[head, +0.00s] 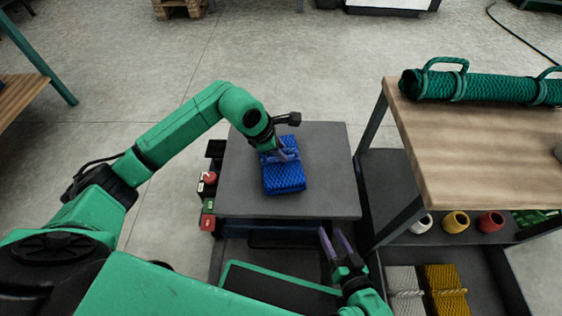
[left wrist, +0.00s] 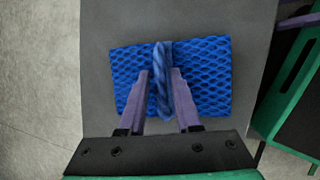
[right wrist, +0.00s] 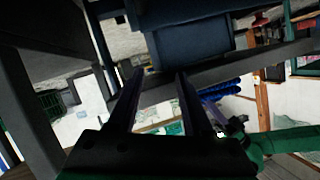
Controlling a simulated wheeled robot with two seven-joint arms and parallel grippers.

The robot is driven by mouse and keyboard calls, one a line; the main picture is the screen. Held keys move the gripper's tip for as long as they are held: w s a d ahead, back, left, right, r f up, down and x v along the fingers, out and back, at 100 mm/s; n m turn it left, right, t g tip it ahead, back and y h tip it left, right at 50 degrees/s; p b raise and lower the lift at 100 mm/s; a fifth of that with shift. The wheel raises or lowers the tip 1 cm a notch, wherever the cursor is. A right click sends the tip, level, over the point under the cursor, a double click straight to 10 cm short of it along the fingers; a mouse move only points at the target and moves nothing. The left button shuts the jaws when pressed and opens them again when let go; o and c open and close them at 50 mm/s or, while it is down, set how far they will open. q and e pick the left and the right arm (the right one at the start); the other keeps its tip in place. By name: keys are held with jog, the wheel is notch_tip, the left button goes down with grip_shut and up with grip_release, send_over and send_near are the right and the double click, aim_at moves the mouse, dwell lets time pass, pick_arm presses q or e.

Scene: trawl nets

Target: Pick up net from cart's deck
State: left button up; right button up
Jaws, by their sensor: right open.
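The blue net (head: 285,179) is a folded bundle with a twisted rope band across its middle. It lies on the grey deck of the cart (head: 330,165). My left gripper (head: 284,150) is over the net's far part. In the left wrist view, the net (left wrist: 212,75) lies flat on the deck and the fingers (left wrist: 161,75) are on either side of the rope band, close against it. The gripper appears shut on the band. My right gripper (head: 335,240) is open and empty beside the cart's near right corner, also seen in the right wrist view (right wrist: 159,75).
A wood-topped bench (head: 490,140) stands at the right with a rolled green net (head: 490,88) on it. Below are several twine spools (head: 456,222) and a tray holding a white net (head: 403,290) and a yellow net (head: 446,290). Floor left of the cart is clear.

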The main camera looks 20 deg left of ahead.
pick_arm(q)
jog(key=shift+w+f, duration=0.15)
jog(key=shift+f, duration=0.3)
jog(key=shift+r, duration=0.2)
jog(key=shift+d, duration=0.1)
grip_shut()
dwell(0.7)
